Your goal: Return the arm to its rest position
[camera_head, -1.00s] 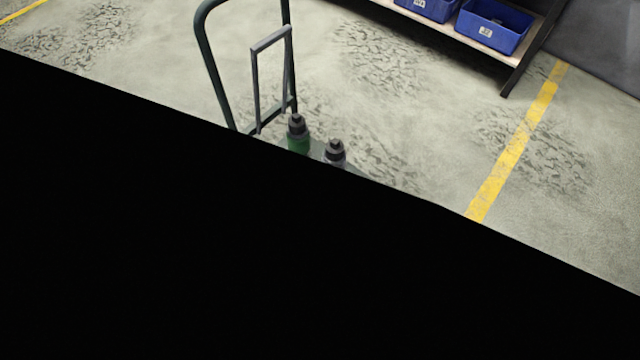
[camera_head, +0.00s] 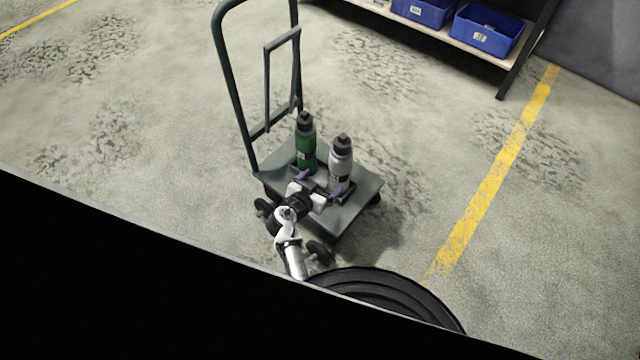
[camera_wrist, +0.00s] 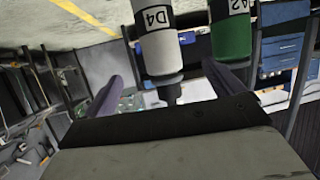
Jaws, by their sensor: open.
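My gripper (camera_head: 317,190) is open in the head view, over the near left part of a green flatbed cart (camera_head: 350,214). Its two purple fingers also show in the wrist view (camera_wrist: 168,85), with nothing gripped between them. A white bottle (camera_head: 341,165) with a dark cap stands on the cart close beyond the fingers; in the wrist view it bears the label D4 (camera_wrist: 157,40). A green bottle (camera_head: 306,148) with a dark cap stands to its left; it also shows in the wrist view (camera_wrist: 231,30), with a label partly cut off. Whether a finger touches the white bottle I cannot tell.
The cart's upright handle (camera_head: 231,90) rises at its back left. A shelf (camera_head: 455,42) with blue bins (camera_head: 487,32) stands at the top right. A yellow floor line (camera_head: 497,172) runs along the right. Open concrete floor lies around the cart. Black covers the lower left.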

